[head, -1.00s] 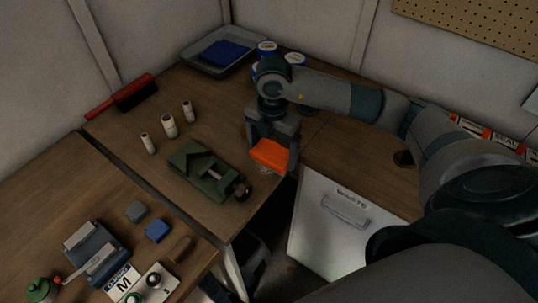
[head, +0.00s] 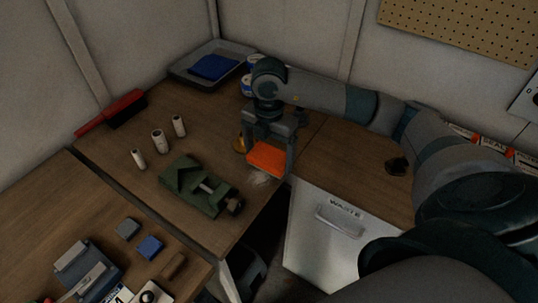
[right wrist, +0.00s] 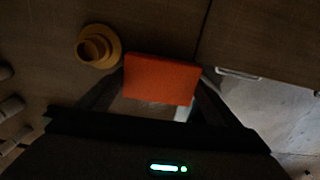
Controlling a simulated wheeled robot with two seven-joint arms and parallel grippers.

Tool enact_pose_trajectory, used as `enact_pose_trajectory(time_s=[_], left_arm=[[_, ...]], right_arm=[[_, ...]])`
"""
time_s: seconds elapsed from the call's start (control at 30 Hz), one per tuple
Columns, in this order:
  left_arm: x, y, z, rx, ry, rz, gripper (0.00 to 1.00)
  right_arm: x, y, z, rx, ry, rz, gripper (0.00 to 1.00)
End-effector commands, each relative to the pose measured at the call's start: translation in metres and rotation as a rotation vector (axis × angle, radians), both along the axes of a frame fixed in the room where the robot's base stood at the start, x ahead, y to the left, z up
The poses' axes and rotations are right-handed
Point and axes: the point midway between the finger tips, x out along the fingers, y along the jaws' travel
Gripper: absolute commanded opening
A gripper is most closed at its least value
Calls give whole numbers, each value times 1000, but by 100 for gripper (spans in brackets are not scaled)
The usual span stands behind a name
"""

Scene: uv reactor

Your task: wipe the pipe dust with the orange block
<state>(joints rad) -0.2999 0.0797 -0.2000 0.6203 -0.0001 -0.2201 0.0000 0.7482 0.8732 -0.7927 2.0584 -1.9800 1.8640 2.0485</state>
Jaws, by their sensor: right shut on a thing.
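My right gripper (head: 269,155) is shut on the orange block (head: 267,158), which also shows between the fingers in the right wrist view (right wrist: 161,78). The block is held low over the table near its front edge. A pale dust patch (head: 260,180) lies on the table just below the block; whether the block touches it I cannot tell. A green vise (head: 195,183) stands left of the block, with a short grey bar in its jaws. My left gripper is not in view.
A yellow flanged piece (right wrist: 97,46) stands close behind the block. Several white cylinders (head: 158,141), a red brush (head: 112,112) and a grey tray (head: 180,72) with a blue cloth lie farther left. Small blocks (head: 150,247) lie on the near-left table.

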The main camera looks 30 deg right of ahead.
Motion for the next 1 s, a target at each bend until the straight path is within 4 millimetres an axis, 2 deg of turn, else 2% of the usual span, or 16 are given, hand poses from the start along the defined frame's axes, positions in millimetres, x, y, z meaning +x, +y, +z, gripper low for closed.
enact_pose_trajectory(time_s=[0.03,0.5,1.0], left_arm=[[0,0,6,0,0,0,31],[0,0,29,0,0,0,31],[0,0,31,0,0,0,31]], right_arm=[[0,0,8,1,-2,0,62],[0,0,45,0,0,1,62],[0,0,49,0,-1,0,62]])
